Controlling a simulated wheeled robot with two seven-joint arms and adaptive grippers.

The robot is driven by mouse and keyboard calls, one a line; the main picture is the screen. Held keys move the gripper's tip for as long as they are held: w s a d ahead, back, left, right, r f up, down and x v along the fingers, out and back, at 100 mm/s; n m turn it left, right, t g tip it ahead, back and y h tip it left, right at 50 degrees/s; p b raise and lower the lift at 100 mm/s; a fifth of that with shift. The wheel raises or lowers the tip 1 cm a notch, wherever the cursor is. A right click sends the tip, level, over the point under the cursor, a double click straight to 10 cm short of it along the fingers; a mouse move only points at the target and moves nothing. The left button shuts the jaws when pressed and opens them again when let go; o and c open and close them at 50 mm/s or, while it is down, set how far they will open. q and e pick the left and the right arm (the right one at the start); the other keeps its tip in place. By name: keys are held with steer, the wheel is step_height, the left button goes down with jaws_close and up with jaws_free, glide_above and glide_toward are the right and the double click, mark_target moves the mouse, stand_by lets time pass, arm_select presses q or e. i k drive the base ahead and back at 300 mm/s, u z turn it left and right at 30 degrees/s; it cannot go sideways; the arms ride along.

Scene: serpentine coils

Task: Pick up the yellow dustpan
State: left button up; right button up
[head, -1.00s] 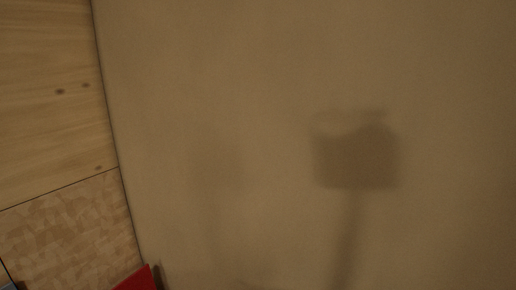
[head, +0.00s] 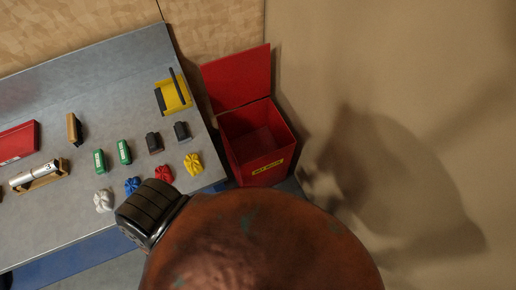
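The yellow dustpan (head: 172,97) lies near the right end of the grey workbench in the head view, close to its back corner. A dark bar, perhaps a brush or handle, lies across it. Nothing is touching it from my side. Neither of my grippers can be made out. A large rust-brown rounded form with a black ribbed end, which looks like part of my arm, fills the bottom middle and hides the bench's front right corner.
An open red bin (head: 262,142) with a raised lid stands right of the grey bench (head: 100,68). Several crumpled cloths, green and dark blocks, a wood-handled brush (head: 74,129), a silver cylinder (head: 33,173) and a red box (head: 18,142) lie on the bench. A beige wall closes the right.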

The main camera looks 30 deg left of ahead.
mark_target(169, 92)
steer(key=u, duration=2.15)
steer(key=i, duration=0.2)
steer(key=z, duration=0.25)
